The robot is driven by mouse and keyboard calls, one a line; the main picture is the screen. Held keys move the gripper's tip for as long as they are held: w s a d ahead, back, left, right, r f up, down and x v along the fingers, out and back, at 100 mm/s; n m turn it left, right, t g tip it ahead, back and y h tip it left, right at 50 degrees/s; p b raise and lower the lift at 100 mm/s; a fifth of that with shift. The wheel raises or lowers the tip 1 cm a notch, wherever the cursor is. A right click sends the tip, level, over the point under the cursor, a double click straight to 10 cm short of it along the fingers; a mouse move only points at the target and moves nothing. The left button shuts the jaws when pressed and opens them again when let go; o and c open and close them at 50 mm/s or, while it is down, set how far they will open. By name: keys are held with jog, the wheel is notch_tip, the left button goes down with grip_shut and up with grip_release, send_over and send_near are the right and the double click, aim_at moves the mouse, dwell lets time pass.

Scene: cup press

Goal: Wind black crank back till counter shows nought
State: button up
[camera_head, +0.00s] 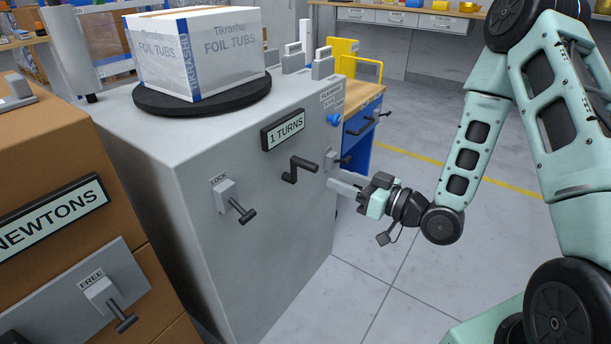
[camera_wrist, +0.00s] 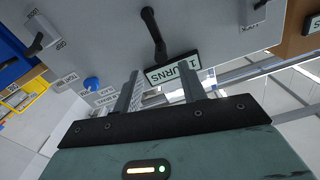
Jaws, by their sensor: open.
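The black crank (camera_head: 299,168) sits on the front face of the grey cabinet (camera_head: 250,220), below the counter. The counter (camera_head: 283,130) reads "1 TURNS". In the wrist view the crank (camera_wrist: 153,35) stands out from the panel beyond the fingers, and the counter (camera_wrist: 172,68) shows upside down between the fingertips. My gripper (camera_head: 335,184) is to the right of the crank, apart from it, with its fingers pointing at the cabinet. It also shows in the wrist view (camera_wrist: 160,85), open and empty, its two fingers spread.
A lever marked LOCK (camera_head: 232,200) is left of the crank. A blue knob (camera_head: 334,119) is at the panel's upper right. A box marked FOIL TUBS (camera_head: 200,50) stands on a black turntable (camera_head: 205,100). Open floor (camera_head: 440,290) lies to the right.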

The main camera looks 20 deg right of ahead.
aim_at(295, 161)
jog(key=x, duration=1)
jog(key=shift+w+a+b, duration=0.15)
jog(key=shift+b, duration=0.25)
grip_shut()
